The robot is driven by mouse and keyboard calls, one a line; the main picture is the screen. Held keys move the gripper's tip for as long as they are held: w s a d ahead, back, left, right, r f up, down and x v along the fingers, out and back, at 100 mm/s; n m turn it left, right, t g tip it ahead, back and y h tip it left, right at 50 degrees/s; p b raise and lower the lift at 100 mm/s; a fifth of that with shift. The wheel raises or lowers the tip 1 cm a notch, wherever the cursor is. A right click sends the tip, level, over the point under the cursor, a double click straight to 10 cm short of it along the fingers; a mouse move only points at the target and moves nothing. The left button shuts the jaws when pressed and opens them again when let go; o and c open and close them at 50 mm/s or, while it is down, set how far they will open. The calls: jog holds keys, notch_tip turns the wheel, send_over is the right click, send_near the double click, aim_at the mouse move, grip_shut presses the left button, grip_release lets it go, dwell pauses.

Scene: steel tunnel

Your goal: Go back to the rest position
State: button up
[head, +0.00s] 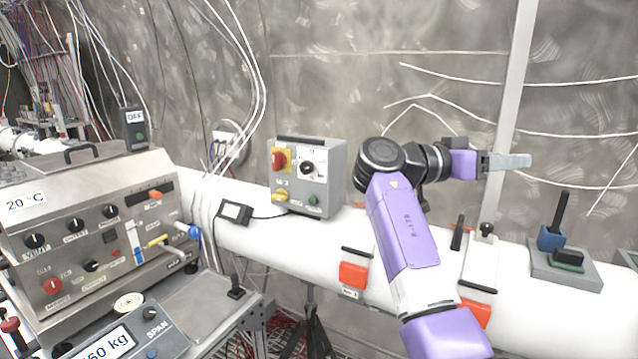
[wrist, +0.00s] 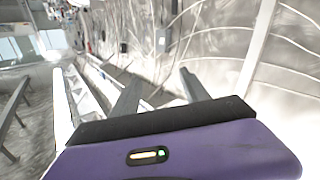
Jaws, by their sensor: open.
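My gripper (head: 508,162) is at the end of my purple arm in the head view, raised above the white pipe and pointing right. In the wrist view my gripper (wrist: 160,92) shows two grey fingers spread apart with nothing between them. It touches nothing that I can see. In the head view the two fingers overlap, seen from the side.
A grey control box (head: 306,178) with knobs stands on the white pipe (head: 335,240), left of my arm. A steel panel (head: 90,235) with knobs is at the left. A blue block with a black handle (head: 552,238) sits on a grey plate at right. Space around my gripper is clear.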

jog(key=w+a+f+n+t+y+b, duration=0.1)
jog(key=w+a+f+n+t+y, duration=0.2)
jog(key=f, duration=0.4)
jog(key=w+a+f+n+t+y, duration=0.1)
jog(key=a+f+n+t+y, duration=0.1)
jog(key=f+n+t, duration=0.3)
jog(key=w+a+f+n+t+y+b, duration=0.1)
jog(key=w+a+f+n+t+y, duration=0.15)
jog(key=f, duration=0.55)
jog(key=s+a+f+n+t+y+b, duration=0.1)
jog(key=s+a+f+n+t+y, duration=0.15)
jog(key=s+f, duration=0.4)
jog(key=s+a+f+n+t+y+b, duration=0.15)
jog(key=s+a+f+y, duration=0.25)
jog(key=f, duration=0.5)
jog(key=s+f+g+y+b, duration=0.1)
jog(key=s+f+b, duration=0.3)
jog(key=s, duration=2.1)
jog(key=s+f+m+g+y+b, duration=0.1)
jog(key=s+f, duration=0.7)
jog(key=s, duration=1.7)
jog(key=d+g+y+b, duration=0.1)
jog(key=b, duration=0.1)
jog(key=shift+s+f+y+b, duration=0.2)
jog(key=shift+f+y+b, duration=0.1)
jog(key=shift+f+b, duration=0.1)
